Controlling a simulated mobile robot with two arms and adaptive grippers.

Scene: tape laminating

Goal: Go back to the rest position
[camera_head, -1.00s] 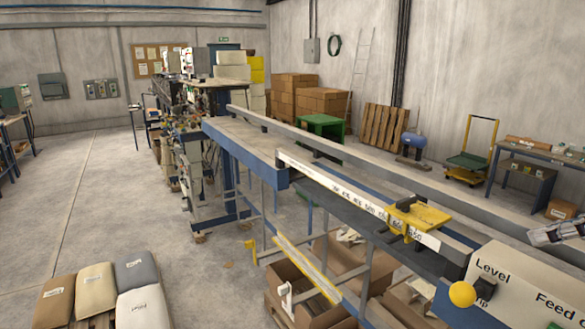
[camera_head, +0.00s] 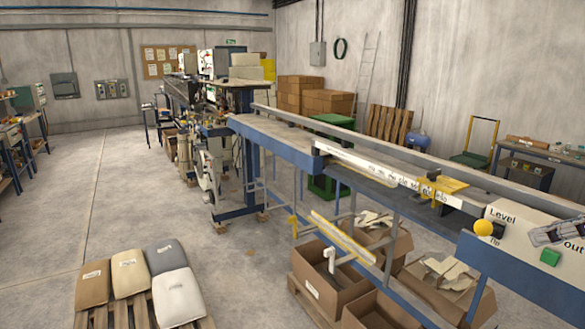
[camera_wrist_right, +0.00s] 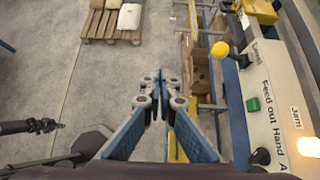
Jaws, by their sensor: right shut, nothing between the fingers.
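My right gripper (camera_head: 562,233) shows at the right edge of the head view, in front of the white control panel (camera_head: 515,228). In the right wrist view its two blue-grey fingers (camera_wrist_right: 160,78) meet at the tips and hold nothing. Bare floor lies below them. A dark arm-like part (camera_wrist_right: 42,125) at the left of the wrist view looks like my left gripper, too small to tell its state. No left arm shows in the head view.
The long blue machine bench (camera_head: 275,145) runs to the back, with a yellow clamp (camera_head: 440,188). Open cardboard boxes (camera_head: 330,287) stand under it. Filled sacks (camera_head: 178,296) lie on a pallet at front left. The floor (camera_head: 125,200) at left is clear.

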